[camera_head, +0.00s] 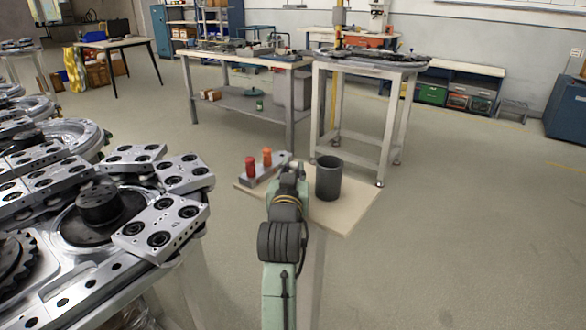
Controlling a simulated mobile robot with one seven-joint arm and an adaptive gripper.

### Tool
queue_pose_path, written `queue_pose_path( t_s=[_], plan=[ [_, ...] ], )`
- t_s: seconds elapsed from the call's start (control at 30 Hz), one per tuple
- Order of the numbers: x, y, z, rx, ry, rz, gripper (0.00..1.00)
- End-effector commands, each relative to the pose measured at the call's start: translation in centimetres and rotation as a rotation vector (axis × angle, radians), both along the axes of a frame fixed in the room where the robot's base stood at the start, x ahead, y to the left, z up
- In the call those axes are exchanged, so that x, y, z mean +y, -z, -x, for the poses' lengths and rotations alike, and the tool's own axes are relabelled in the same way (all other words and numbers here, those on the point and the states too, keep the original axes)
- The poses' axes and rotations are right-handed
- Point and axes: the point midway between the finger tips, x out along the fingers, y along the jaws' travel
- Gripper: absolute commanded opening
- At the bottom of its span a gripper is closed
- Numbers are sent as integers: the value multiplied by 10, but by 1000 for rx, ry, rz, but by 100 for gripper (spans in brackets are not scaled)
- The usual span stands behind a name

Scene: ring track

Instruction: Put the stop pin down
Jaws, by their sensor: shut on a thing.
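My gripper (292,170) is at the end of my green arm, over the small beige table. It is seen from behind and is shut on the stop pin, which the hand and wrist hide almost wholly. To its left, a red pin (250,166) and an orange pin (267,157) stand upright in a grey holder block (262,177). A dark grey cylindrical cup (328,180) stands upright just right of my gripper. I cannot tell how high the gripper is above the table top.
The small table (350,212) has bare room at its right and front. The ring track (150,225) with metal carriages fills the left. Behind stand a workbench (240,105) and a white-framed table (370,68). The floor on the right is clear.

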Motion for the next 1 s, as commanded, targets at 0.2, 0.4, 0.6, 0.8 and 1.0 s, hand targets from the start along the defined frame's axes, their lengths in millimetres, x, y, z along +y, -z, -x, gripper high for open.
queue_pose_path(
  t_s=[0.2, 0.4, 0.6, 0.8, 1.0],
  plan=[
    [0, 0, 0, -2, 0, 0, 0],
    [0, 4, 0, -2, 0, 0, 19],
    [0, 4, 0, -1, 0, 0, 32],
    [0, 4, 0, -1, 0, 0, 38],
    [0, 1, 0, -2, 0, 0, 38]
  ],
)
